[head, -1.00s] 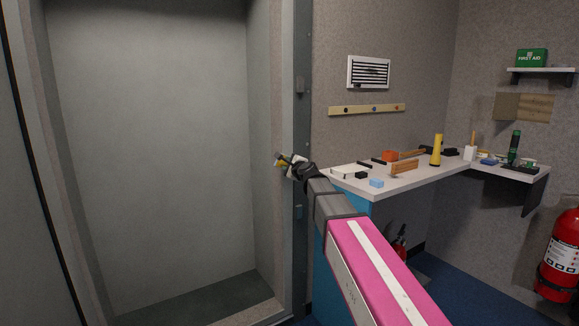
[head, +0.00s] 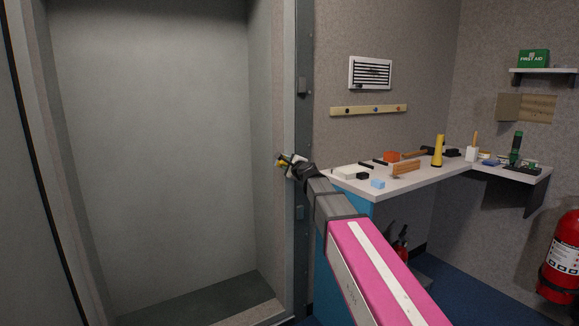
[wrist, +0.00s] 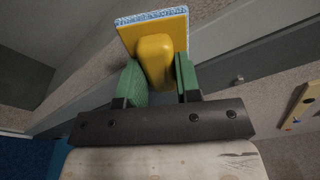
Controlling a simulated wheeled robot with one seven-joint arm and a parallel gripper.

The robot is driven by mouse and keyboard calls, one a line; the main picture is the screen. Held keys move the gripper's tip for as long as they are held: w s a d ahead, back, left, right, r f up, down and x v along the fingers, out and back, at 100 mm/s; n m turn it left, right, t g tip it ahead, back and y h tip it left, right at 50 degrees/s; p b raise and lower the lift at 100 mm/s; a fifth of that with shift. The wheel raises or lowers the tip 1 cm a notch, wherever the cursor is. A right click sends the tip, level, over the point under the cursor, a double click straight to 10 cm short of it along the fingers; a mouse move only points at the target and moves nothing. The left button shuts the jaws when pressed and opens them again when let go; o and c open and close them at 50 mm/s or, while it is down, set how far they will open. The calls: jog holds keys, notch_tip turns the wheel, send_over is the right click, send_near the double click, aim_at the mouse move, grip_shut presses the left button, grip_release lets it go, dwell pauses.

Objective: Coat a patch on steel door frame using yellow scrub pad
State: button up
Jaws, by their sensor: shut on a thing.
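The yellow scrub pad (wrist: 154,58) is held between the two green fingers of my gripper (wrist: 158,82) in the wrist view. Its yellow grip block sits between the fingers, and its flat plate with a blue-and-white speckled edge points away from my gripper. In the head view my gripper (head: 291,165) is at the steel door frame (head: 302,130), with a small bit of yellow at its tip. The frame is a grey upright beside the doorway; it also shows in the wrist view (wrist: 240,55). I cannot tell whether the pad touches it.
A worktop (head: 425,182) at right holds a yellow flashlight (head: 437,151), a blue block (head: 378,184) and several tools. A wall vent (head: 370,72) and a strip (head: 368,110) are beside the frame. The doorway recess is empty.

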jog(key=shift+w+a, duration=0.3)
jog(key=shift+w, duration=0.1)
jog(key=shift+d, duration=0.15)
